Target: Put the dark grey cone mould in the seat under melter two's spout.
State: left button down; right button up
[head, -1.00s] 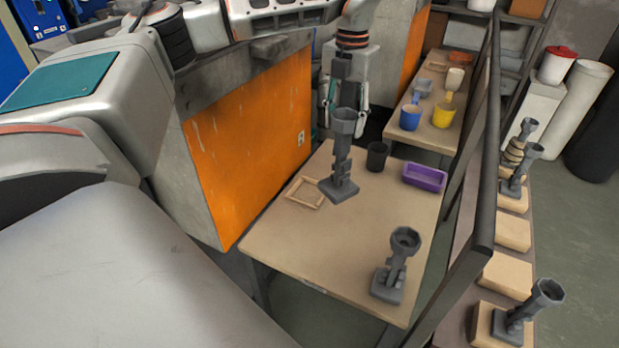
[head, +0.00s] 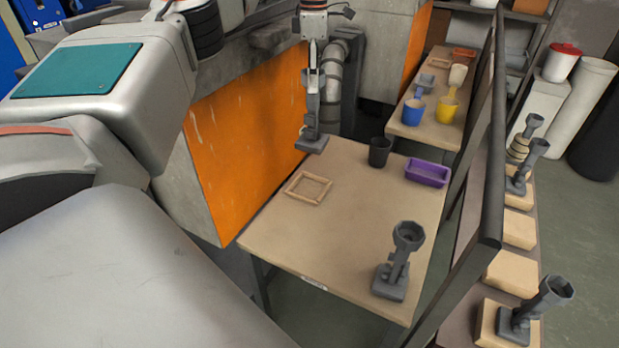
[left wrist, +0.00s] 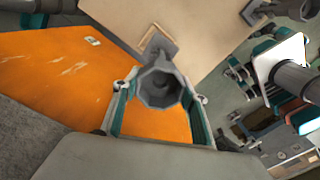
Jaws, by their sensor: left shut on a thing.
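My left gripper (head: 312,84) is shut on a grey cone mould (head: 312,122) and holds it upright, base down, by the far left corner of the near table. In the left wrist view the mould's open octagonal mouth (left wrist: 160,87) shows between the two teal-lined fingers, its square base beyond. A similar grey mould (head: 397,262) stands on the table's front right. A square wooden frame (head: 308,188) lies flat and empty at the table's left. I cannot pick out melter two's spout or the seat under it. My right gripper is out of view.
On the near table (head: 345,225) a black cup (head: 380,151) and a purple tray (head: 427,172) stand at the back. An orange panel (head: 240,135) rises at the left. A dark upright frame (head: 484,150) borders the right side, with several moulds and wooden blocks beyond. The table's middle is clear.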

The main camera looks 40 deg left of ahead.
aim_at(309, 137)
pick_arm(q)
jog(key=shift+a+m, duration=0.4)
jog(key=shift+a, duration=0.2)
jog(key=shift+a+f, duration=0.1)
jog(key=shift+f, duration=0.1)
notch_tip(309, 137, down, 15)
jog(key=b, duration=0.3)
jog(key=shift+w, duration=0.1)
jog(key=shift+f+b, duration=0.3)
jog(key=shift+f, duration=1.95)
jog(key=shift+r, duration=0.1)
jog(key=c, duration=1.2)
grip_release()
jog(key=shift+f, duration=0.2)
jog(key=shift+r, duration=0.1)
